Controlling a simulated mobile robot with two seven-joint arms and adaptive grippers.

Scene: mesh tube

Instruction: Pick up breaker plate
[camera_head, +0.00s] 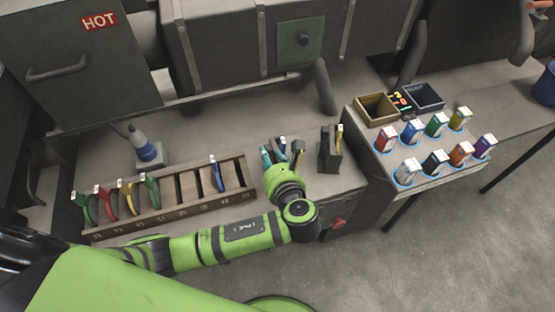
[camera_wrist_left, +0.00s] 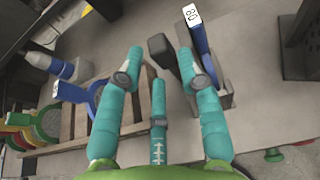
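A blue breaker plate (camera_head: 282,143) with a white number tag stands upright in a small grey holder on the bench, partly hidden behind my left gripper (camera_head: 269,155). The same blue plate shows in the left wrist view (camera_wrist_left: 191,38), beside the tip of the right-hand teal finger. Another blue plate (camera_head: 216,172) stands in the wooden rack (camera_head: 190,194). My right gripper is not in view.
Green, red and yellow plates (camera_head: 125,193) fill the rack's left part. A blue-and-grey bottle-like object (camera_head: 144,147) stands behind it. A dark block (camera_head: 327,157) with a yellow plate is right of the gripper. Several tagged coloured items (camera_head: 435,162) and bins (camera_head: 376,110) sit further right.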

